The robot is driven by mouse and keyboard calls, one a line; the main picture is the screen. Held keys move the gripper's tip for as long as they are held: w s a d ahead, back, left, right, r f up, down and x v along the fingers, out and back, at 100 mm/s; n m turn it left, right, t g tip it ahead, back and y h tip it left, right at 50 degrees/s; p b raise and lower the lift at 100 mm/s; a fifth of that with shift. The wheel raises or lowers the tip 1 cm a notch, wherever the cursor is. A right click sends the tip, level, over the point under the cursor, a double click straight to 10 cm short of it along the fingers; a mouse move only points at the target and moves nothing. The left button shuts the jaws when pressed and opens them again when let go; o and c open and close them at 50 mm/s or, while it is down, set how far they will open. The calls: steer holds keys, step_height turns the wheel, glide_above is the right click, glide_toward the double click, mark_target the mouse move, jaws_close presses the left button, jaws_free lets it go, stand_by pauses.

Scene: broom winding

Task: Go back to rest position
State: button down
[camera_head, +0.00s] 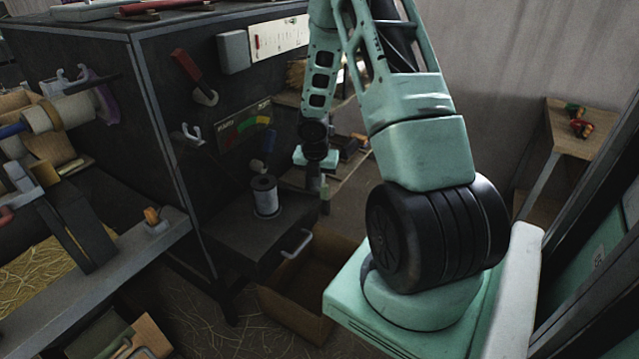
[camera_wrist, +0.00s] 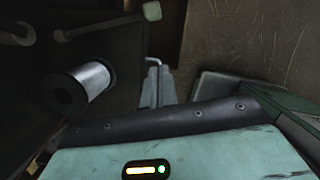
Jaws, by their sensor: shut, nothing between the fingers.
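My gripper (camera_head: 313,184) hangs in front of the dark cabinet, right of a spool of pale wire (camera_head: 265,197). The gripper is small and dark in the head view. In the wrist view its grey fingers (camera_wrist: 157,84) are together, with nothing seen between them. The spool stands upright on a dark drawer unit (camera_head: 232,238) with a pale handle. The spool also shows in the wrist view (camera_wrist: 92,78), left of the fingers and apart from them.
An open cardboard box (camera_head: 296,305) stands on the floor below the drawer. A workbench (camera_head: 120,265) with tools and straw is at the left. A small wooden table (camera_head: 566,133) stands at the right. Hooks and a red-handled tool (camera_head: 187,65) are on the cabinet side.

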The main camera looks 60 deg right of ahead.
steer(key=shift+v, duration=0.85)
steer(key=a+r+m+p, duration=0.1)
steer(key=a+r+m, duration=0.3)
steer(key=a, duration=0.5)
steer(key=w+a+r+m+y+p, duration=0.1)
steer(key=a+r, duration=0.5)
steer(key=a, duration=0.3)
steer(key=a+r+m+p, duration=0.1)
steer(key=a+r+m, duration=0.3)
steer(key=a, duration=0.5)
steer(key=s+a+r+m+y+p, duration=0.1)
steer(key=s+a+r+m, duration=0.2)
steer(key=s+a, duration=0.6)
steer(key=s+a+r+m+g+y+p, duration=0.1)
steer(key=s+a+r+m, duration=0.1)
steer(key=s+a+r, duration=0.4)
steer(key=s+a, duration=0.4)
steer(key=shift+s+r+m, duration=0.25)
steer(key=shift+s+m, duration=0.1)
steer(key=shift+m, duration=0.05)
